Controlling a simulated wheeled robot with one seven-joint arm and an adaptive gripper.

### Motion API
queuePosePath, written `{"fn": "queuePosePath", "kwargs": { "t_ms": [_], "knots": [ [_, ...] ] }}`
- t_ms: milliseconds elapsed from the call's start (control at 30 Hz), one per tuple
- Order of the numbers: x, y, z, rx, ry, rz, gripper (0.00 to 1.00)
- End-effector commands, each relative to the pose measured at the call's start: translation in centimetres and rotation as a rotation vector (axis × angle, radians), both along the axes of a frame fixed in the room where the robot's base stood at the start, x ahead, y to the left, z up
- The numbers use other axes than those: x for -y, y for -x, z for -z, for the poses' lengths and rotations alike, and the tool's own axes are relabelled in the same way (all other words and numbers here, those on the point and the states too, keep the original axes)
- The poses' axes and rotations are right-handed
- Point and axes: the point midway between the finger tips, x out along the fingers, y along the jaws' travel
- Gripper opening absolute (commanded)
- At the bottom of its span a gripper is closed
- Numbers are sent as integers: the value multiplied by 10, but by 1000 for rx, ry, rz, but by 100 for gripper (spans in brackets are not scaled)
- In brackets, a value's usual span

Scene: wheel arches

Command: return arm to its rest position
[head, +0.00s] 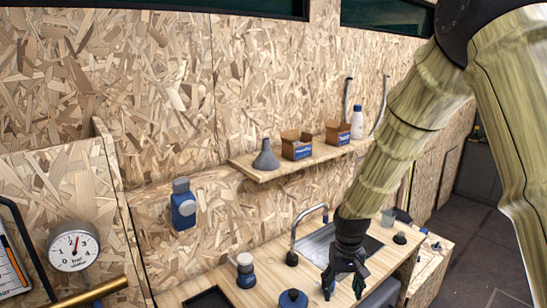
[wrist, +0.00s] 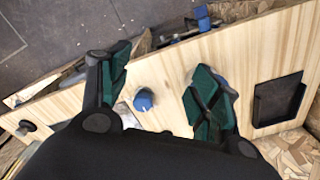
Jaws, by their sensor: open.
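My gripper (head: 345,283) hangs from my wood-patterned arm on the right of the head view, pointing down over the wooden counter (head: 226,284). In the wrist view my gripper (wrist: 162,90) has its two green-padded fingers spread wide apart, with nothing held between them. A small blue round-topped thing (wrist: 144,101) shows on the counter in the gap between the fingers, below them and apart from them.
A curved tap (head: 297,228) stands close behind my gripper, by the sink (head: 322,246). A blue-lidded pot (head: 293,299) and a blue-and-white container (head: 245,270) stand to its left. A wall shelf (head: 262,173) holds a funnel, boxes and a bottle.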

Motion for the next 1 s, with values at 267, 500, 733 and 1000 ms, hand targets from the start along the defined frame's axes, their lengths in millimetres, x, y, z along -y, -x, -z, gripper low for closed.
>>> {"fn": "queuePosePath", "kwargs": {
  "t_ms": [267,500,733,1000],
  "knots": [
    [10,17,39,-3,-11,16,63],
    [13,39,88,-5,-24,20,63],
    [14,78,160,-12,-38,25,63],
    [19,159,261,-11,-50,38,63]
  ]
}}
